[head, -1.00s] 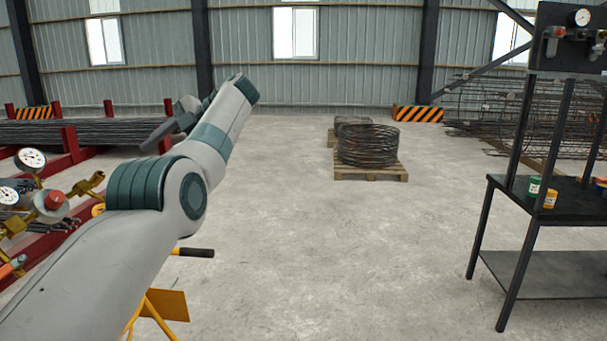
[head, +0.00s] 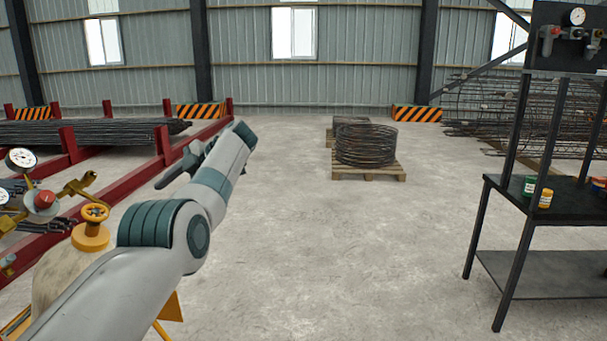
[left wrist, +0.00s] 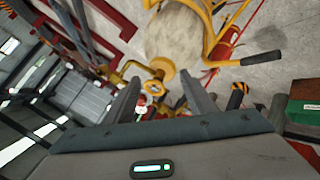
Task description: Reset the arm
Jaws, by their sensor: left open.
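My left arm (head: 130,262) reaches in from the lower left in the head view, bent at a teal joint. My left gripper (head: 172,172) shows partly behind the wrist link, with its dark fingers pointing left. In the left wrist view the two fingers (left wrist: 163,98) stand apart with nothing held between them. Beyond them a yellow valve wheel (left wrist: 161,68) and a pale cylinder (left wrist: 172,35) show, but I cannot tell their distance. My right gripper is not in view.
At left are pressure gauges and brass valves (head: 42,200) and a red rack (head: 190,140) with dark bars. A wire coil (head: 365,145) sits on a pallet (head: 390,173). A black table (head: 520,201) with small green and yellow containers stands at right. The middle floor is clear.

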